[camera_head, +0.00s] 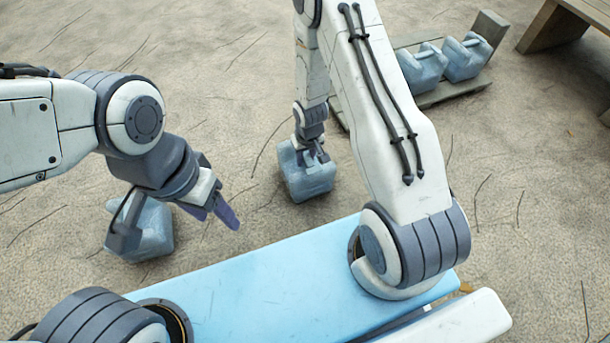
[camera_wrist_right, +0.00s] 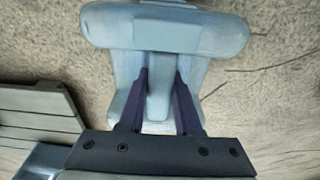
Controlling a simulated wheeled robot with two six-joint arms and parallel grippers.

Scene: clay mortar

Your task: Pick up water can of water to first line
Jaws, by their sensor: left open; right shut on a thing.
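A blue water can (camera_head: 305,182) is under my right gripper (camera_head: 314,156), in the middle of the head view. In the right wrist view, the fingers of my right gripper (camera_wrist_right: 161,95) are on both sides of the handle of this can (camera_wrist_right: 165,38), shut on it. I cannot tell whether the can touches the ground. A second blue can (camera_head: 152,235) stands on the ground at the left, partly hidden by my left arm. My left gripper (camera_head: 222,212) is open and empty, to the right of that can and above the ground.
Two more blue cans, one (camera_head: 422,68) beside the other (camera_head: 467,57), stand on a low wooden pallet (camera_head: 455,90) at the upper right. A wooden bench (camera_head: 560,25) is in the top right corner. Bare cracked ground (camera_head: 240,80) lies between the arms.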

